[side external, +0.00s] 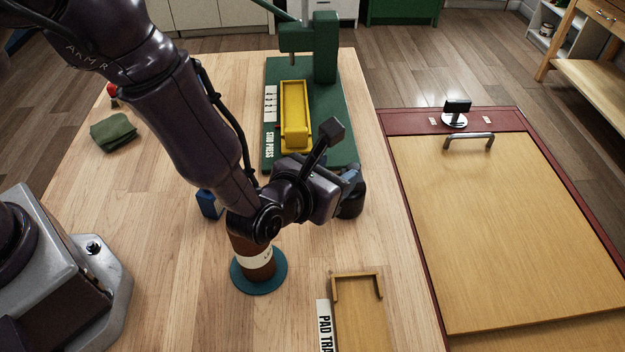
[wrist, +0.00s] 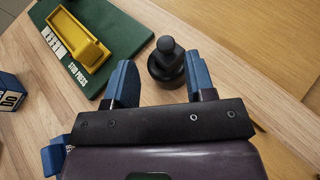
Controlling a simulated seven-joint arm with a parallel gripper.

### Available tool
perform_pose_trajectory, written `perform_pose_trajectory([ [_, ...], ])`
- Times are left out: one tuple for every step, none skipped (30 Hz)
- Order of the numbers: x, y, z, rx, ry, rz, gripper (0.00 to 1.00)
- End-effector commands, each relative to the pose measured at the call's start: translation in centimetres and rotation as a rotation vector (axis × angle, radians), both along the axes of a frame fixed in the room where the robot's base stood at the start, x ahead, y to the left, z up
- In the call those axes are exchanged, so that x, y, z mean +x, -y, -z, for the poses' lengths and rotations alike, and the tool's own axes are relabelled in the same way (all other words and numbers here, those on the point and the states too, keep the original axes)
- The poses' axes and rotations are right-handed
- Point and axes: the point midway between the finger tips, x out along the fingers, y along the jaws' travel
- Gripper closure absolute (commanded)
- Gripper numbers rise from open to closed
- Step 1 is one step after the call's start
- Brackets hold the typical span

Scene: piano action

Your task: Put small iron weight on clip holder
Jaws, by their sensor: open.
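The small iron weight (wrist: 166,62) is a dark, round-based piece with a knob on top. In the wrist view it stands upright on the wooden table, between and slightly beyond the fingertips. My gripper (wrist: 160,80) is open, with one blue finger on each side of the weight and nothing held. In the side view my gripper (side external: 350,178) is low over the table, and the dark weight (side external: 351,206) shows partly behind it. A small black clip on a round white base (side external: 456,113), possibly the clip holder, stands on the red border at the right.
A green stud press (side external: 325,60) with a yellow tray (side external: 295,115) stands behind my gripper. A brown labelled cylinder (side external: 258,268) on a teal disc, a blue block (side external: 208,204), a green cloth (side external: 114,132) and a wooden pad tray (side external: 358,315) are around. The handled wooden panel (side external: 510,220) is clear.

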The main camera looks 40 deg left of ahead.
Motion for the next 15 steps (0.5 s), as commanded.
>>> perform_pose_trajectory([
  [-1.1, 0.2, -0.5, -0.001, 0.000, 0.004, 0.50],
  [-1.7, 0.2, -0.8, -0.002, -0.001, 0.004, 0.50],
  [-2.5, 0.3, -1.1, -0.001, 0.000, 0.004, 0.50],
  [-3.0, 0.3, -1.3, -0.001, 0.000, 0.004, 0.50],
  [-3.5, 0.3, -1.5, 0.000, 0.000, 0.003, 0.50],
  [-4.0, 0.4, -1.7, -0.001, 0.000, 0.003, 0.50],
  [-4.4, 0.4, -1.9, 0.000, 0.000, 0.003, 0.50],
  [-4.8, 0.4, -2.0, -0.001, 0.000, 0.003, 0.50],
  [-5.2, 0.4, -2.2, -0.001, 0.000, 0.002, 0.50],
  [-5.4, 0.4, -2.2, 0.000, -0.001, 0.002, 0.50],
  [-5.6, 0.4, -2.3, 0.001, 0.000, 0.001, 0.50],
  [-5.8, 0.4, -2.4, 0.000, 0.000, 0.001, 0.50],
  [-5.9, 0.4, -2.5, 0.000, 0.001, 0.000, 0.50],
  [-6.0, 0.4, -2.5, 0.000, 0.001, 0.000, 0.50],
  [-6.0, 0.4, -2.5, 0.000, 0.001, 0.000, 0.50],
])
